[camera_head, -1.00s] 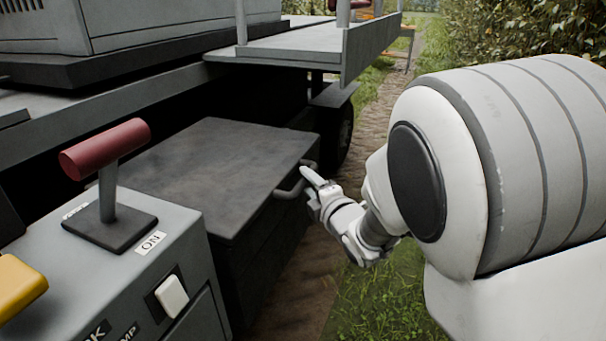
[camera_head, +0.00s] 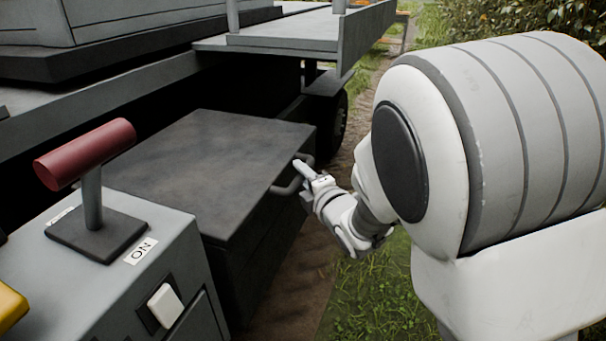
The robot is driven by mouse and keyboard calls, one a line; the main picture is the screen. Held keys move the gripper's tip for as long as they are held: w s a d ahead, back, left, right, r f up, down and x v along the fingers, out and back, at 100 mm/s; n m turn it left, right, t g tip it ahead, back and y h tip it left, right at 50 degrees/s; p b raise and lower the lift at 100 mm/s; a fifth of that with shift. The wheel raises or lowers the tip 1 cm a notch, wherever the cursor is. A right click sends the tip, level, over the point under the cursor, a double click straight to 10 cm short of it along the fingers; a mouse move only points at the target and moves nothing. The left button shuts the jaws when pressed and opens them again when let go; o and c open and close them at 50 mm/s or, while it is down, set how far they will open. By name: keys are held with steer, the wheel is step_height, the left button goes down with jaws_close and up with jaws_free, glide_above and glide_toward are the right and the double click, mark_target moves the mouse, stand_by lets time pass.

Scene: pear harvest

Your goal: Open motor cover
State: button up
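The motor cover (camera_head: 200,165) is a dark grey, flat-topped lid on a black box at the side of the machine. It lies flat and looks closed. Its grey bar handle (camera_head: 284,188) sticks out from the right edge. My gripper (camera_head: 303,171) is at this handle, with one light finger showing at the bar's far half. The other finger is hidden, so I cannot tell whether the gripper is closed around the bar or only beside it. My white arm fills the right side of the view.
A grey control panel (camera_head: 75,285) with a red-handled lever (camera_head: 88,155), an ON label and a white switch (camera_head: 165,305) stands at the lower left. A grey platform (camera_head: 300,40) overhangs behind the cover, near a wheel (camera_head: 340,117). Grass and a dirt track lie to the right.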

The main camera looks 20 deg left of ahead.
jaws_close()
stand_by(1.1)
